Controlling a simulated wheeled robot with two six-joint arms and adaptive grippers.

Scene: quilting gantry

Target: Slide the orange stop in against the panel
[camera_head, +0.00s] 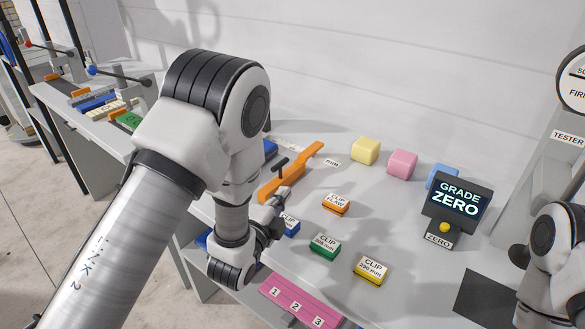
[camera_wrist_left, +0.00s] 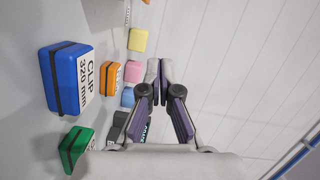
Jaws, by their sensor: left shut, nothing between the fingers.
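The orange stop (camera_head: 285,178) is a long, low orange piece with a black T-shaped handle, near the middle of the table in the head view. My left arm hides part of the area to its left. My left gripper (camera_head: 283,197) is just in front of the stop's near end; I cannot tell if they touch. In the left wrist view the left gripper's fingers (camera_wrist_left: 159,70) are shut with nothing between them. I cannot make out which surface is the panel. My right arm shows at the right edge, but its gripper is out of view.
An orange clip (camera_head: 336,204), a green clip (camera_head: 325,245), a yellow clip (camera_head: 369,268) and a blue clip (camera_head: 291,226) lie around the gripper. Soft-coloured blocks (camera_head: 366,150) stand behind. A "GRADE ZERO" display (camera_head: 457,201) is right. A pink numbered tray (camera_head: 300,304) is in front.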

